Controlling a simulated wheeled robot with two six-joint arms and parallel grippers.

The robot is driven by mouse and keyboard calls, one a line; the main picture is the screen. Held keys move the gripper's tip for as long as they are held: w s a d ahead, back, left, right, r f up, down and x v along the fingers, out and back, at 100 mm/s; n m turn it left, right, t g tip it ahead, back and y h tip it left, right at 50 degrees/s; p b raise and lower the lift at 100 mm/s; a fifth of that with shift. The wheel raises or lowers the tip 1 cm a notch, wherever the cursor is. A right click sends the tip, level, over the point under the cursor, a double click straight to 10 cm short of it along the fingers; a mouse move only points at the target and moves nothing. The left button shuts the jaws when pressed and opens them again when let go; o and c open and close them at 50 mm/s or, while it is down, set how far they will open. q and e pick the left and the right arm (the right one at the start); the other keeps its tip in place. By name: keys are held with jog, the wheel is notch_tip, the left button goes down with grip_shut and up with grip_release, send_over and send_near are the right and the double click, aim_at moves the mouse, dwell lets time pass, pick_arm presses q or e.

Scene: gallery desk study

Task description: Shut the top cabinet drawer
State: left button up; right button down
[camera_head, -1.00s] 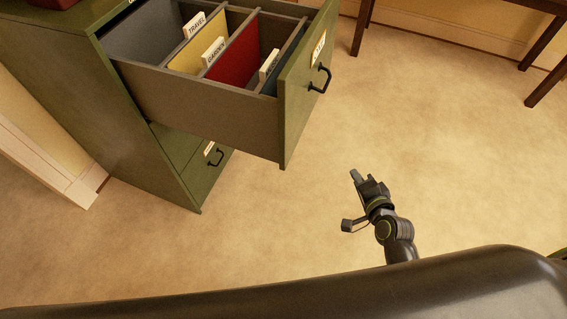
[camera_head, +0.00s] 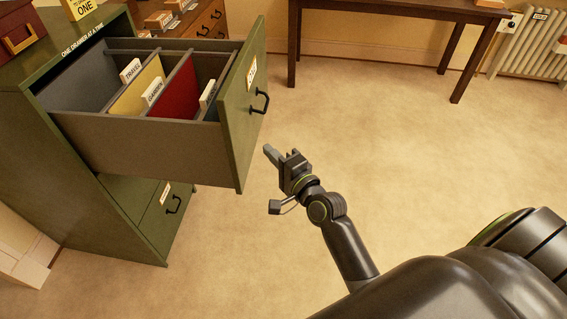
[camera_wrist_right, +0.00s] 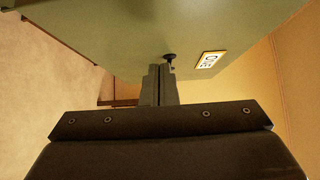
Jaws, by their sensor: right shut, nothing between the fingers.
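The green cabinet (camera_head: 40,140) stands at the left in the head view. Its top drawer (camera_head: 140,145) is pulled far out and holds several tabbed folders. The drawer's green front (camera_head: 240,130) carries a black handle (camera_head: 261,101) and a label. My right gripper (camera_head: 280,155) is shut and empty, below and a little right of the drawer front, with a gap of floor seen between them. In the right wrist view the shut fingers (camera_wrist_right: 159,85) point at the green front (camera_wrist_right: 130,35); the handle (camera_wrist_right: 170,58) shows just beyond their tips. My left gripper is not in view.
The lower drawer (camera_head: 165,205) is shut. A sign (camera_head: 80,8) and a red box (camera_head: 18,35) are on the cabinet top. A wooden card cabinet (camera_head: 205,20) stands behind. A dark table (camera_head: 385,12) and a radiator (camera_head: 530,50) are at the back. The floor at right is clear.

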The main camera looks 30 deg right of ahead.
aim_at(243, 139)
jog(key=shift+w+a, duration=1.85)
jog(key=shift+w, duration=0.15)
